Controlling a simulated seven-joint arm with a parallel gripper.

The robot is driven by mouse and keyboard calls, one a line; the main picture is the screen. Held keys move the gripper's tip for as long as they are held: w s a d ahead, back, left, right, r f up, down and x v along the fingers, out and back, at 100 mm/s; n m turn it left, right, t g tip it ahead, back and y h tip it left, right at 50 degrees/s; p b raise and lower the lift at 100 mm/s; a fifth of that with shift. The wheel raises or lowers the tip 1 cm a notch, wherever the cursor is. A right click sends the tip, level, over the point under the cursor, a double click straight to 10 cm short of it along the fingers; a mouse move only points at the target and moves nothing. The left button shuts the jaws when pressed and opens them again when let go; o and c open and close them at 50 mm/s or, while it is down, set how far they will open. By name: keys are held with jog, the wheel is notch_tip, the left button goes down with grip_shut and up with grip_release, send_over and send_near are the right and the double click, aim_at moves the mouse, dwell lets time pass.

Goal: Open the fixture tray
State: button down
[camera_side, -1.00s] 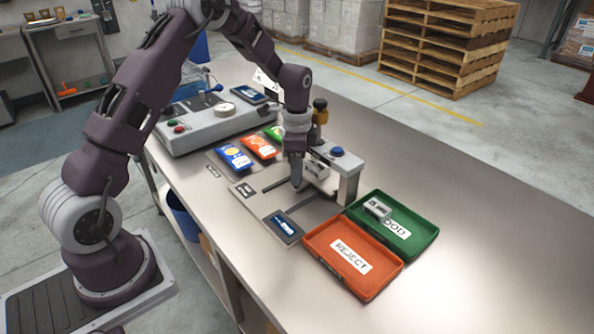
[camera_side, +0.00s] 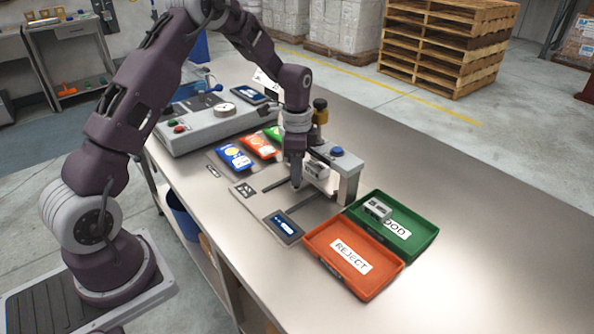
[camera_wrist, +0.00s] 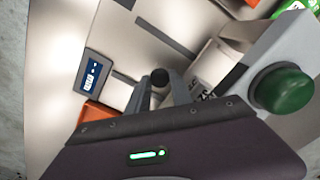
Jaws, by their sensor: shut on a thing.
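The fixture (camera_side: 262,205) is a pale base plate with two dark slots, a small display (camera_side: 284,226) and a grey bridge (camera_side: 349,183) at its right. A white labelled block (camera_side: 316,170) sits by the bridge, partly behind my gripper (camera_side: 296,184). The block also shows in the wrist view (camera_wrist: 207,70). My gripper points down over the plate between the slots. In the wrist view its fingers (camera_wrist: 160,88) are closed on a dark round knob (camera_wrist: 160,76). The tray's edges are largely hidden, so how far it is open cannot be told.
An orange REJECT tray (camera_side: 320,262) and a green tray (camera_side: 420,242) holding a white block (camera_side: 377,208) stand close right. Coloured packets (camera_side: 235,157) lie behind. The table's right is clear.

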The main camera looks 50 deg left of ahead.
jog(key=s, duration=1)
jog(key=shift+s, duration=0.35)
jog(key=c, duration=1.4)
grip_release()
jog(key=shift+c, duration=0.2)
jog(key=shift+r, duration=0.15)
notch_tip(320, 180, up, 7)
